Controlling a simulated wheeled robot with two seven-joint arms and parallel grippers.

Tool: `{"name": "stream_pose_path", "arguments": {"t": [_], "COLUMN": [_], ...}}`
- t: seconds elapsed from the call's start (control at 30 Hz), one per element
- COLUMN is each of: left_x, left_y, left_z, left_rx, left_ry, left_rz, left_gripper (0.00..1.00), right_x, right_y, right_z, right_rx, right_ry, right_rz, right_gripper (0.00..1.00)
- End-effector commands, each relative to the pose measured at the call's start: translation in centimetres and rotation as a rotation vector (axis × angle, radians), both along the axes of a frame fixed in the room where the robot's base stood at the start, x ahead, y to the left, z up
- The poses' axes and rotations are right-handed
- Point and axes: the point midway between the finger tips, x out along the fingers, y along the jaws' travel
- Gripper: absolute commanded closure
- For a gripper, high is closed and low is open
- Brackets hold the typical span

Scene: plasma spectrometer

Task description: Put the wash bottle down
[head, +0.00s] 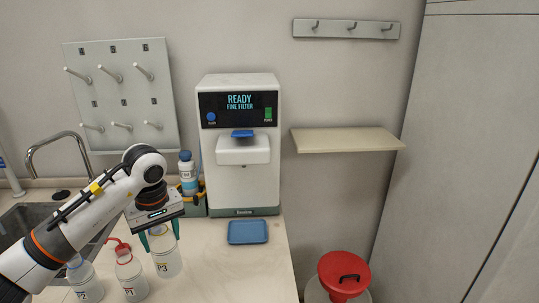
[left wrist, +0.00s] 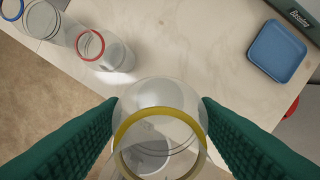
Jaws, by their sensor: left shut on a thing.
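A clear wash bottle labelled P3 (head: 166,258) with a yellow ring is held upright between the green fingers of my left gripper (head: 161,238). In the left wrist view the bottle (left wrist: 160,128) sits between both fingers, which press on its sides. Its top is hidden by the gripper in the head view. I cannot tell whether its base touches the counter (head: 225,275). A red-topped bottle labelled P1 (head: 131,280) and a blue-ringed bottle labelled P2 (head: 84,284) stand to its left. My right gripper is not in view.
A white spectrometer (head: 240,183) reading "READY FINE FILTER" stands at the back, with a blue tray (head: 248,232) in front. A caddy with a blue-capped bottle (head: 187,170) is beside it. A sink (head: 35,222) lies left. The counter front right of P3 is clear.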

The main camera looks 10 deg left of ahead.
Motion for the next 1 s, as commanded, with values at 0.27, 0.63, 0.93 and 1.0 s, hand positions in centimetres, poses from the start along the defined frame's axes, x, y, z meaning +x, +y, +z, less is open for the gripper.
{"name": "stream_pose_path", "arguments": {"t": [0.27, 0.63, 0.93, 1.0], "left_x": [-4.9, -13.9, -14.7, -14.7], "left_y": [-6.2, -12.8, -13.2, -13.2], "left_z": [-3.7, -7.5, -7.7, -7.7], "left_rx": [0.001, -0.001, 0.0, 0.0], "left_ry": [0.004, 0.001, 0.0, 0.001], "left_rz": [-0.348, -0.778, -0.812, -0.812], "left_gripper": [0.85, 0.85, 0.85, 0.85], "right_x": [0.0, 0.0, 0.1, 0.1], "right_y": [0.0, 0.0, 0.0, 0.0], "right_z": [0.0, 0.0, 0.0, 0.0], "right_rx": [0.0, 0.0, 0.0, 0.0], "right_ry": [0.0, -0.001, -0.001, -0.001], "right_rz": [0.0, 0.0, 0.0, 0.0], "right_gripper": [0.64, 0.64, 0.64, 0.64]}}
